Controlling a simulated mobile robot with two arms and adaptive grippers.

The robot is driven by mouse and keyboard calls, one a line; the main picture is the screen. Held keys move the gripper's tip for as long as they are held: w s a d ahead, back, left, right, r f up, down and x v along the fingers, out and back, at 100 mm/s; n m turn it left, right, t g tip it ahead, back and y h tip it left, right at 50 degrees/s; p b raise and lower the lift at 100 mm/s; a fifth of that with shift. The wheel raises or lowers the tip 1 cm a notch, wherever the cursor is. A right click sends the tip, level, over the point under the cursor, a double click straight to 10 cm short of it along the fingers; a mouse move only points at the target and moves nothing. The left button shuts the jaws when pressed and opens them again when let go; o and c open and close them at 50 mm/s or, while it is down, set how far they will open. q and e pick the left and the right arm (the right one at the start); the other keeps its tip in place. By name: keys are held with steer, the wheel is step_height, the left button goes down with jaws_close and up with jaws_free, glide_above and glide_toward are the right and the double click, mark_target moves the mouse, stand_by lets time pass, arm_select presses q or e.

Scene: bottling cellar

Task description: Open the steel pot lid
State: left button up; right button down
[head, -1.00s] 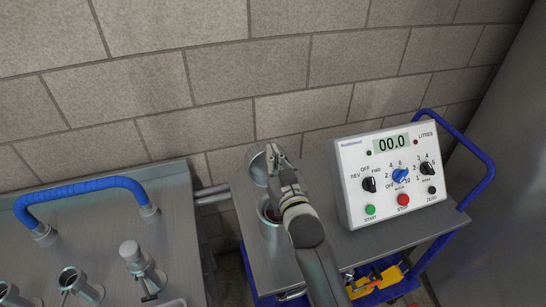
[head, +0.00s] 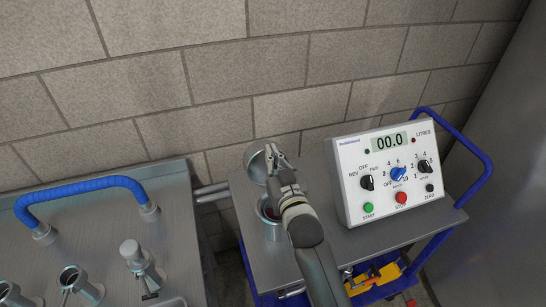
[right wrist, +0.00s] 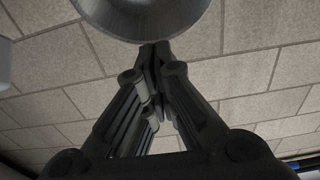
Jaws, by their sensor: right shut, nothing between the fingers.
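The steel pot (head: 270,228) stands on the left part of the grey trolley top, its mouth partly hidden by my right arm. Its lid (head: 257,166) stands raised and tilted up at the back of the pot. My right gripper (head: 271,150) is shut and empty beside the raised lid. In the right wrist view the fingertips (right wrist: 154,48) are together, just below a round metal rim (right wrist: 150,18), likely the lid; I cannot tell if they touch it. My left gripper is not in view.
A white control box (head: 392,177) with knobs and a 00.0 display stands to the right on the trolley (head: 345,262). A steel unit with a blue handle (head: 80,187) and several fittings is at the left. A brick wall is behind. A yellow item (head: 376,279) lies on the lower shelf.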

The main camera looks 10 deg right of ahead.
steer(key=shift+s, duration=0.1)
steer(key=s+d, duration=0.2)
steer(key=s, duration=0.9)
steer(key=shift+s+d+f, duration=0.15)
steer(key=shift+s, duration=0.2)
steer(key=shift+f, duration=0.1)
